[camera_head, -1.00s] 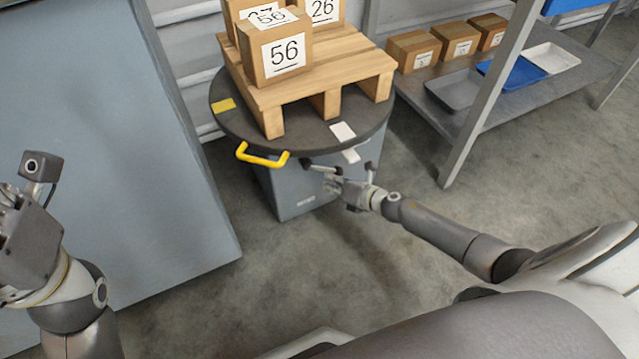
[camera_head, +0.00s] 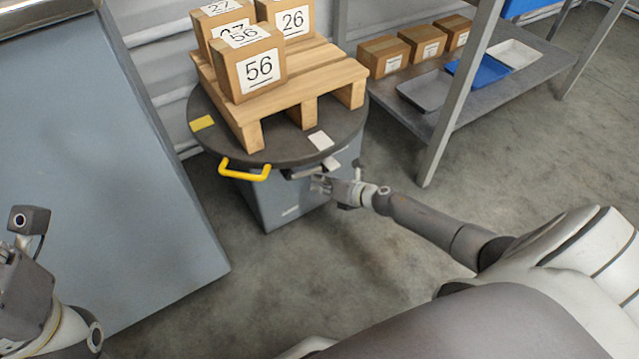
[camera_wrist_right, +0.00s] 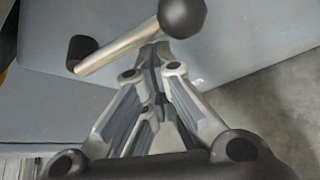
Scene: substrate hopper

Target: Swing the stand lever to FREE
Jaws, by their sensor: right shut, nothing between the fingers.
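The stand is a grey box (camera_head: 272,208) under a round dark turntable (camera_head: 290,156). Its lever, a metal bar with black ends, shows in the right wrist view (camera_wrist_right: 120,52), below the turntable rim in the head view. My right gripper (camera_head: 318,184) is shut and empty at the lever. In the right wrist view its closed fingertips (camera_wrist_right: 153,58) are right by the bar, beside the larger round black knob (camera_wrist_right: 182,15); contact is unclear. White labels (camera_head: 321,140) near the lever are unreadable. My left gripper (camera_head: 20,290) is at the left edge, its fingers not clearly shown.
A wooden pallet (camera_head: 325,80) with numbered boxes (camera_head: 250,70) stands on the turntable, which has a yellow handle (camera_head: 244,173). A grey cabinet (camera_head: 110,170) is at left. A shelf rack (camera_head: 455,105) with boxes and trays is at right. Floor between is open.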

